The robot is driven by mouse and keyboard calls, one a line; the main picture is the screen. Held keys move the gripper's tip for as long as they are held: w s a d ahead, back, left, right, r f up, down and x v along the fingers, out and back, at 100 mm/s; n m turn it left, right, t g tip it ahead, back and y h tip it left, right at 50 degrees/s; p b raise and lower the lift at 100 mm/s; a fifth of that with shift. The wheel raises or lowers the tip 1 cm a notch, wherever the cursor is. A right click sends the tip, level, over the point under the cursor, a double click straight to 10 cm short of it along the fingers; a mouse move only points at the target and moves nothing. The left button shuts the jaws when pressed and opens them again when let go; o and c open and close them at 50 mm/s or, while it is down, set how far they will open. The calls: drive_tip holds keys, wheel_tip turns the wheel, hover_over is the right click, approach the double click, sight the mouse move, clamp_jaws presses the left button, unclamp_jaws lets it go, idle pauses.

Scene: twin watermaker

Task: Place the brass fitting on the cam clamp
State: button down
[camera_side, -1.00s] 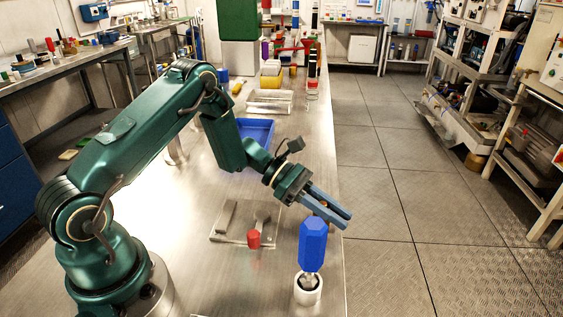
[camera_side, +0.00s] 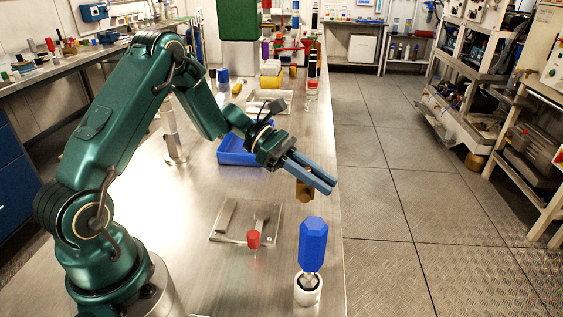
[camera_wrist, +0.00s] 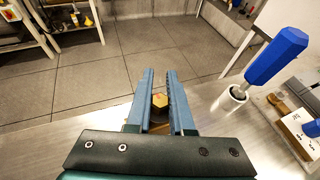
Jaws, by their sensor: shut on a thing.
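The brass fitting (camera_side: 305,192) is held between the blue-grey fingers of my gripper (camera_side: 327,186), above the right edge of the bench in the side view. The cam clamp (camera_side: 232,228) is a flat pale plate with a grey bar and a red-tipped lever (camera_side: 253,239). It lies on the bench, lower and to the left of my gripper in the side view.
A blue-handled tool (camera_side: 313,245) stands upright in a white cup (camera_side: 307,292) near the bench's front right, beside the clamp; it also shows in the wrist view (camera_wrist: 275,56). A blue tray (camera_side: 232,152) lies behind my gripper. Bare bench lies around the clamp.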

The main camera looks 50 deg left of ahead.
drive_tip(key=s+a+r, duration=0.3)
drive_tip(key=a+r, duration=0.4)
drive_tip(key=a, duration=0.1)
drive_tip(key=s+d+r+n+t+y, duration=0.2)
drive_tip(key=s+r+n+t, duration=0.1)
drive_tip(key=s+r, duration=0.1)
drive_tip(key=shift+s+d, duration=0.3)
drive_tip(key=shift+s, duration=0.6)
drive_tip(key=shift+s+a+f+m+g+h, duration=0.3)
drive_tip(key=shift+f+m+g, duration=0.25)
drive_tip(key=shift+f, duration=2.05)
drive_tip(key=shift+s+a+f+m+g+h, duration=0.35)
drive_tip(key=shift+f+m+g, duration=0.2)
drive_tip(key=shift+f, duration=2)
drive_tip(key=shift+s+a+f+m+g+h, duration=0.3)
drive_tip(key=shift+f+m+g, duration=0.25)
drive_tip(key=shift+f, duration=2.05)
drive_tip(key=shift+f, duration=0.55)
